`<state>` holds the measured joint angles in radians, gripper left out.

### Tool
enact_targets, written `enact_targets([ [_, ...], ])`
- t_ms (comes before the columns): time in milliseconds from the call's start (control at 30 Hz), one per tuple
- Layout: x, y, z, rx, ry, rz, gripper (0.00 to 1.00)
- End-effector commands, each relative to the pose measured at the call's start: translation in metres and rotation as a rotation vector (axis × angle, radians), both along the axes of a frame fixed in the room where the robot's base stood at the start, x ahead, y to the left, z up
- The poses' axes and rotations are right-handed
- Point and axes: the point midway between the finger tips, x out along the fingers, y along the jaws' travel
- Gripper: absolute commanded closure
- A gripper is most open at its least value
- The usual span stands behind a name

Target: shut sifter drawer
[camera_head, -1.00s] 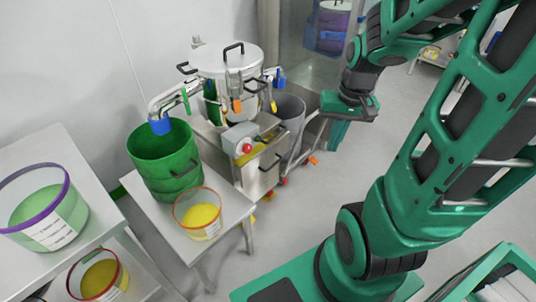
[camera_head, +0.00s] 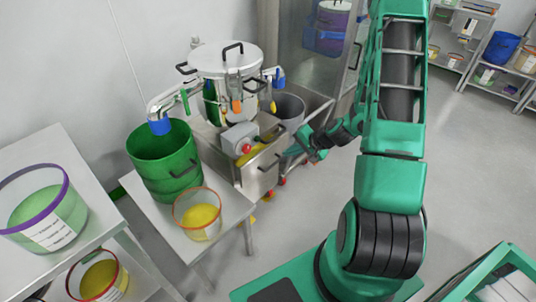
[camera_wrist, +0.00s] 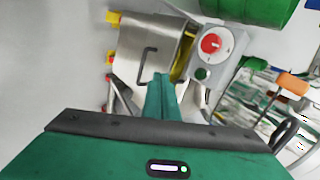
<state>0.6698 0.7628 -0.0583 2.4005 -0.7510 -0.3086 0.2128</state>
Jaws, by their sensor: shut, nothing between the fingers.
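The sifter (camera_head: 226,72) is a steel machine with a domed lid, standing against the wall at the centre of the head view. Its drawer (camera_head: 262,174) is a steel box with a black handle, pulled out at the front, with yellow material showing inside. The drawer front also shows in the wrist view (camera_wrist: 132,50), with the handle (camera_wrist: 146,68) on it. My gripper (camera_head: 283,154) is shut and empty, close to the right of the drawer front. In the wrist view, its fingertips (camera_wrist: 162,77) appear just beside the handle; contact cannot be told.
A green drum (camera_head: 160,165) and a tub of yellow material (camera_head: 199,216) stand on the table to the left. A grey bin (camera_head: 289,108) stands behind the drawer. Open floor lies to the right.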

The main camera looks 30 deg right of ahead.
Motion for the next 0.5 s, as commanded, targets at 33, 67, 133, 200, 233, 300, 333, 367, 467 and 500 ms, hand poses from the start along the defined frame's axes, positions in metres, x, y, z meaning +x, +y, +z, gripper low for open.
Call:
enact_targets([
  [33,0.002,-0.002,-0.010,0.026,-0.008,-0.036,1.00],
  [67,0.004,-0.004,-0.013,0.038,-0.016,-0.056,1.00],
  [133,0.007,-0.006,-0.020,0.061,-0.029,-0.095,1.00],
  [200,0.009,-0.008,-0.025,0.076,-0.040,-0.123,1.00],
  [233,0.010,-0.008,-0.026,0.083,-0.042,-0.130,1.00],
  [300,0.012,-0.009,-0.029,0.090,-0.048,-0.143,1.00],
  [333,0.013,-0.009,-0.030,0.091,-0.050,-0.145,1.00],
  [367,0.014,-0.009,-0.031,0.091,-0.051,-0.147,1.00],
  [467,0.021,-0.006,-0.038,0.091,-0.050,-0.145,1.00],
  [500,0.024,-0.005,-0.042,0.092,-0.049,-0.145,1.00],
])
